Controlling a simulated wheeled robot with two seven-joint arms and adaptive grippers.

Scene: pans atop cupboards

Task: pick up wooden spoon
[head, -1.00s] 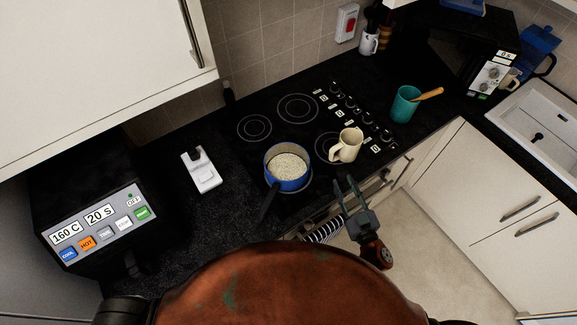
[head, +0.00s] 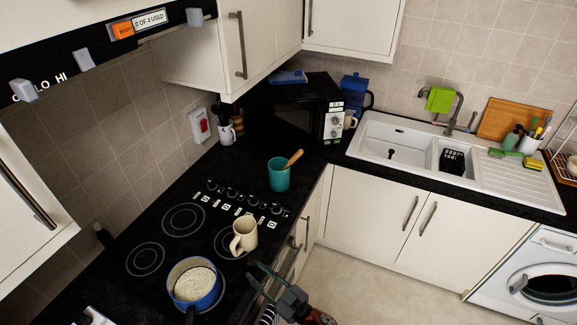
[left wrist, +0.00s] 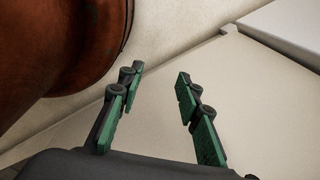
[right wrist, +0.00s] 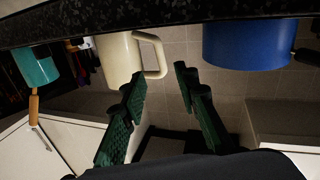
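The wooden spoon (head: 293,158) stands tilted in a teal cup (head: 279,176) on the black counter, right of the hob; only its upper handle shows. In the right wrist view the spoon's handle (right wrist: 34,107) sticks out of the teal cup (right wrist: 35,66) at the left, upside down. My right gripper (head: 261,275) is open and empty by the counter's front edge, below the cream mug and well short of the cup. Its fingers are apart in its own view (right wrist: 158,76). My left gripper (left wrist: 160,72) is open and empty, in front of a pale surface.
A cream mug (head: 243,237) and a blue pan (head: 196,289) of pale grains stand on the hob between my right gripper and the back wall. A microwave (head: 297,112) stands behind the cup. The sink (head: 380,132) is at the right. Floor in front of the cupboards is clear.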

